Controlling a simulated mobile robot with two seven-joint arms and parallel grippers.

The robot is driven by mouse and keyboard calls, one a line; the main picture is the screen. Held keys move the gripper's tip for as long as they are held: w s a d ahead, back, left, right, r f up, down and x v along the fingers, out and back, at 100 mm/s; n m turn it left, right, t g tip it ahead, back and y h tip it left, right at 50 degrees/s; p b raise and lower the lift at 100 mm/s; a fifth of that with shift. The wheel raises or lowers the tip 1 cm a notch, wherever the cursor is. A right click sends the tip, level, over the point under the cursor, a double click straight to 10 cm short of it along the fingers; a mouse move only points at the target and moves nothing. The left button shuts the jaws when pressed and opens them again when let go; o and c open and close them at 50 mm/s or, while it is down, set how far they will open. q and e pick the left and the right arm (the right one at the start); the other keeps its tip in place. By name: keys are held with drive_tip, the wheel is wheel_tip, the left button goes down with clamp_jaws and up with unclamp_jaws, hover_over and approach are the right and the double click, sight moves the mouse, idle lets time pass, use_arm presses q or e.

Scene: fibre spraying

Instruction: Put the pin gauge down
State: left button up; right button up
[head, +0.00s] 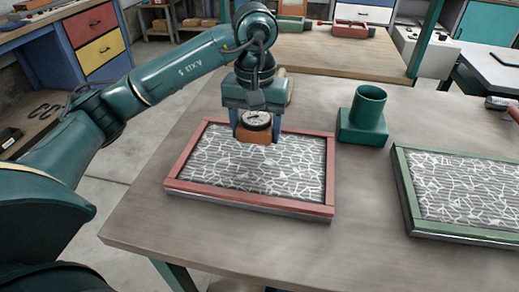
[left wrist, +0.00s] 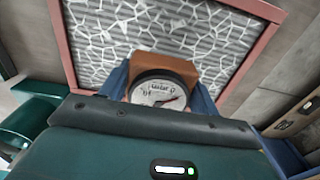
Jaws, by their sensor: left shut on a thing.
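The pin gauge (head: 257,121) has a round white dial with a black rim and an orange-brown body. My left gripper (head: 254,133) is shut on it with blue fingers on either side. The gauge is over the back part of the red-framed panel (head: 249,203), which is covered with white fibre strands; I cannot tell whether it touches the panel. In the left wrist view the gauge (left wrist: 165,68) shows between the fingers, its dial facing the camera and the panel (left wrist: 61,35) beyond it. My right gripper is out of view.
A green cup-shaped holder (head: 366,108) on a square base stands right of the red frame. A green-framed fibre panel (head: 408,199) lies at the right. Bare wooden table (head: 190,240) shows in front and between the panels. A partly cut-off red and grey object (head: 502,103) is at the right edge.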

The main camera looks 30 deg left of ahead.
sight(256, 119)
use_arm(q)
drive_tip(key=shift+f, duration=3)
drive_tip(key=shift+f, duration=0.15)
drive_tip(key=o, duration=1.1)
wheel_tip(256, 119, up, 12)
drive_tip(key=shift+r+p, duration=0.2)
drive_tip(key=shift+p, duration=0.25)
